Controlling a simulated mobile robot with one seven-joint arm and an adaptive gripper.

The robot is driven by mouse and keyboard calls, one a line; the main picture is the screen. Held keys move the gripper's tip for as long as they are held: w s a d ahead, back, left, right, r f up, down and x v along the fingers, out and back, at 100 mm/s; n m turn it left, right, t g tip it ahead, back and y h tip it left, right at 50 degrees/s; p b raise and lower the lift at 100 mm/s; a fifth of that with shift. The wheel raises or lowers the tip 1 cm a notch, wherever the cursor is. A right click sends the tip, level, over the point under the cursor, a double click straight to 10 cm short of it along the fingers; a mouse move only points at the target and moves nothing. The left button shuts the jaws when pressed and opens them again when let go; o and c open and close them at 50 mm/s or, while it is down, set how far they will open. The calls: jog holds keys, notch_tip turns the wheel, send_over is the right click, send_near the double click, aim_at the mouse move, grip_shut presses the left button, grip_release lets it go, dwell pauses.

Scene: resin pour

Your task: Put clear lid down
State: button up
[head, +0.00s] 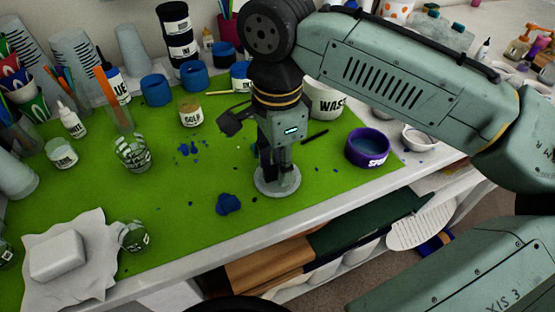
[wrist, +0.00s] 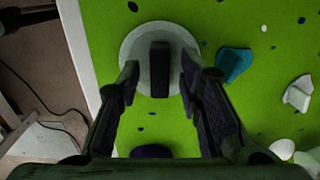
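The clear lid (head: 272,190) is a pale, see-through round disc. It appears to lie flat on the green mat near the table's front edge. In the wrist view, the lid (wrist: 137,42) shows a dark upright block (wrist: 160,70) at its middle, like a handle. My gripper (head: 278,172) points down right over the lid. In the wrist view, my gripper's fingers (wrist: 160,82) stand on both sides of the block, with a gap visible on each side. The fingers are open and hold nothing that I can see.
The green mat (head: 200,230) has blue spots and a blue blob (head: 228,204). A purple SPO-labelled bowl (head: 367,147) stands to the right and a white waste tub (head: 325,100) behind. A gold jar (head: 190,113) and a striped glass (head: 132,154) stand to the left.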

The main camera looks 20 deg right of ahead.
jog(key=shift+r, duration=0.1)
notch_tip(320, 180, up, 12)
jog(key=b, duration=0.1)
jog(key=shift+r, duration=0.15)
dwell(0.4)
dwell(0.4)
